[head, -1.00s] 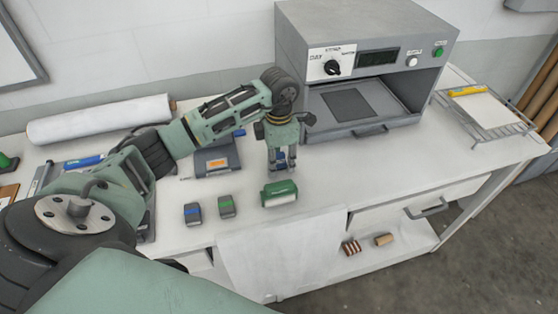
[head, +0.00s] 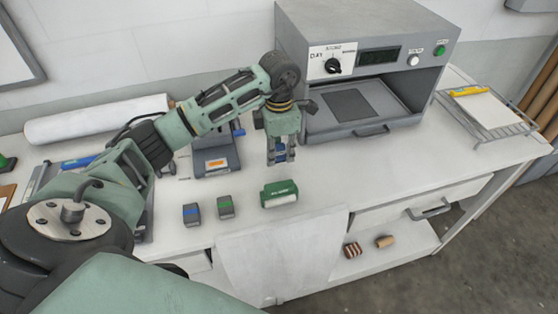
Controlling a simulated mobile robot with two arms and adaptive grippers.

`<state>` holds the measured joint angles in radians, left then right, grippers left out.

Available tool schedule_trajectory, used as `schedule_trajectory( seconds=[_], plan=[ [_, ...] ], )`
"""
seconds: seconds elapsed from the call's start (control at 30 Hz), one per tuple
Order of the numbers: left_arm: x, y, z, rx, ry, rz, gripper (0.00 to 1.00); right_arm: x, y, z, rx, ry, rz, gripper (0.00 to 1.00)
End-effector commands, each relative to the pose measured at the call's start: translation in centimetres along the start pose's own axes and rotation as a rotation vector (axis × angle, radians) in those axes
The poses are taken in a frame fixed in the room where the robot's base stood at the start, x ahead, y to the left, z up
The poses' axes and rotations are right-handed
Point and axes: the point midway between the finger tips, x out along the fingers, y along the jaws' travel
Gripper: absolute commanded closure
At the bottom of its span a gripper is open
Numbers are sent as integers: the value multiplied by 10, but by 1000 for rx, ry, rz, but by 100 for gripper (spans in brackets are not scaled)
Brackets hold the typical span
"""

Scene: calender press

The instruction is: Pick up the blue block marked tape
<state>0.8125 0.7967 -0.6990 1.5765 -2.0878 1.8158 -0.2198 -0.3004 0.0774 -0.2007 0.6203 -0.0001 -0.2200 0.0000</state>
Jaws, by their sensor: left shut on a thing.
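My left gripper (head: 281,158) points straight down in front of the press, behind the green block on the table. It is shut on a small blue block (head: 281,152), mostly hidden by the fingers. The marking on the block cannot be read. The block appears just above the table, though the gap is hard to judge. My right gripper is not in view.
A green block (head: 279,194) with a white label lies in front of the gripper. Two grey blocks, one with a blue band (head: 192,215) and one with a green band (head: 226,207), stand left. The grey press (head: 365,70) is behind right; a wire rack (head: 490,118) stands far right.

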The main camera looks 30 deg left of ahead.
Motion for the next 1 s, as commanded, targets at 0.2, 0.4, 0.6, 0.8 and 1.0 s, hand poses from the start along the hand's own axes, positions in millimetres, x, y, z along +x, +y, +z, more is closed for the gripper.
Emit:
schedule_trajectory(
  seconds=[0.2, 0.4, 0.6, 0.8, 1.0],
  plan=[
    [-29, -39, 14, 7, -7, 3, 100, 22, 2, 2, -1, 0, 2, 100],
    [-58, -79, 25, 5, -5, 5, 100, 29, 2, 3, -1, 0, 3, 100],
    [-74, -104, 32, 3, -3, 2, 100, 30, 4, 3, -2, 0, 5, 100],
    [-78, -112, 34, 0, 0, 0, 100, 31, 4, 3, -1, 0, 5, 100],
    [-78, -112, 34, 0, 0, 0, 100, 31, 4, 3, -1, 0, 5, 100]
  ],
)
